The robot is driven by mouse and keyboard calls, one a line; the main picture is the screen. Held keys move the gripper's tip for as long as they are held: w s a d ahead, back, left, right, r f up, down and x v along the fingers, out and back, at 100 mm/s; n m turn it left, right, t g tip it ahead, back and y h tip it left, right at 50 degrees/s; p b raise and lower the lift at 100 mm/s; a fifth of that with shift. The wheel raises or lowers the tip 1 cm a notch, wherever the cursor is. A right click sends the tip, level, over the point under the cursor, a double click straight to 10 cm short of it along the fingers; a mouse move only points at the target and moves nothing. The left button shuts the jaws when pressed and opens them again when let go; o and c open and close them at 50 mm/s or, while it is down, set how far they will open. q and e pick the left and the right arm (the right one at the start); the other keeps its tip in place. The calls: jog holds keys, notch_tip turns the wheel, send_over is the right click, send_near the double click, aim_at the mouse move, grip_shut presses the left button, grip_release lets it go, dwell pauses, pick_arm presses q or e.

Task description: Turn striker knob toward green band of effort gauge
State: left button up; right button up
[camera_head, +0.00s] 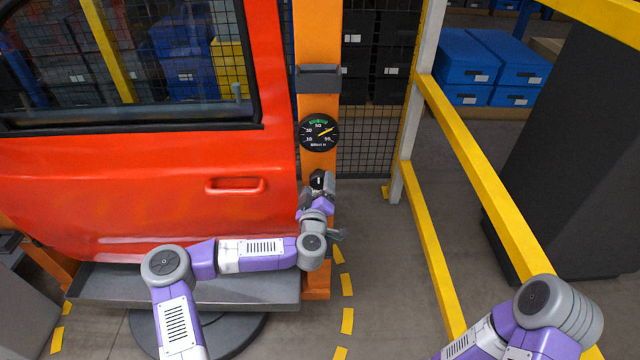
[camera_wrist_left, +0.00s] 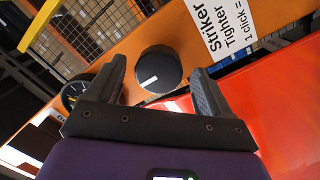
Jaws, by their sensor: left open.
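The round black striker knob (camera_wrist_left: 160,68) with a white mark sits on the orange post. In the head view the knob (camera_head: 318,178) is partly covered by my left gripper (camera_head: 318,190). In the left wrist view my left gripper (camera_wrist_left: 158,75) is open, with one finger on each side of the knob and a visible gap to each. The effort gauge (camera_head: 319,132) is a black dial above the knob, with a green band at its top; its yellow needle points up and right, right of the band. The gauge (camera_wrist_left: 74,92) is partly hidden by a finger in the wrist view.
A red vehicle door (camera_head: 150,190) stands left of the orange post (camera_head: 318,50). A white label (camera_wrist_left: 222,25) reading "Striker Tighter" is beside the knob. Yellow rails (camera_head: 470,160) stand at the right. My right arm shows at lower right, its gripper out of view.

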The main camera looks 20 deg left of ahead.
pick_arm(q)
jog(key=shift+w+a, duration=0.2)
jog(key=shift+w, duration=1)
jog(key=c, duration=1)
